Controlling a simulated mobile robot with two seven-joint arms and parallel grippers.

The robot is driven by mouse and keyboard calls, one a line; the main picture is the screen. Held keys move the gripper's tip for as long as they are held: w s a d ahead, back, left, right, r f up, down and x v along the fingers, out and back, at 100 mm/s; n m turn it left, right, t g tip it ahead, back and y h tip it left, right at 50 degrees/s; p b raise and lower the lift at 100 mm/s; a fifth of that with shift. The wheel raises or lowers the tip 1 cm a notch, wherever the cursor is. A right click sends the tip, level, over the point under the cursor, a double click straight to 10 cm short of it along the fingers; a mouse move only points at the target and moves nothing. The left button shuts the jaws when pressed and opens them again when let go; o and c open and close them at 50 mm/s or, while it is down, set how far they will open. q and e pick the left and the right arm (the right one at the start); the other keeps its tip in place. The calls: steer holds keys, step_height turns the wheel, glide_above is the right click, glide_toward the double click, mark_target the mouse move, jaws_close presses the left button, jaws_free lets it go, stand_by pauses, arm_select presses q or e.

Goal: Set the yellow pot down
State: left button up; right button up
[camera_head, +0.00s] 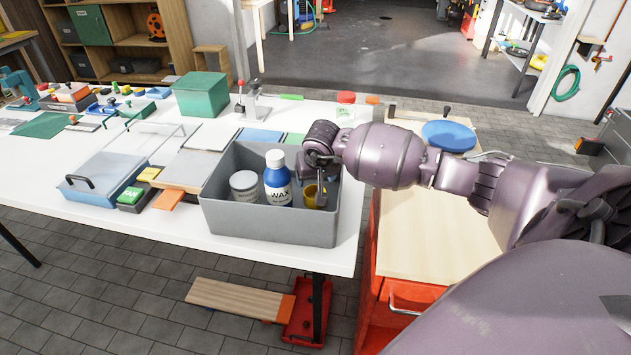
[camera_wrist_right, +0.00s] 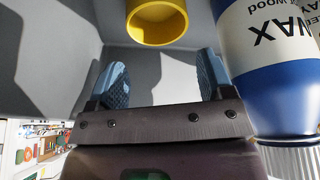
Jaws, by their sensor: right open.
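The yellow pot (camera_head: 309,195) is inside the grey bin (camera_head: 262,222), near its right end, partly hidden by my right gripper in the head view. In the right wrist view the pot (camera_wrist_right: 157,22) shows its round rim and lies just beyond the fingertips, cut off by the top edge. My right gripper (camera_head: 318,180) reaches down into the bin from above. In the wrist view its two blue-grey fingers (camera_wrist_right: 161,70) are apart, with nothing held between them. My left gripper is not in view.
A blue-and-white wax bottle (camera_head: 277,182) stands in the bin beside the pot, close to my right fingers in the wrist view. A white-labelled can (camera_head: 244,186) stands left of it. A shallow blue tray (camera_head: 97,190) and small coloured boxes lie left of the bin on the white table.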

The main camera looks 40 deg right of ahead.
steer(key=v, duration=0.9)
steer(key=shift+p, duration=0.45)
steer(key=shift+s, duration=0.1)
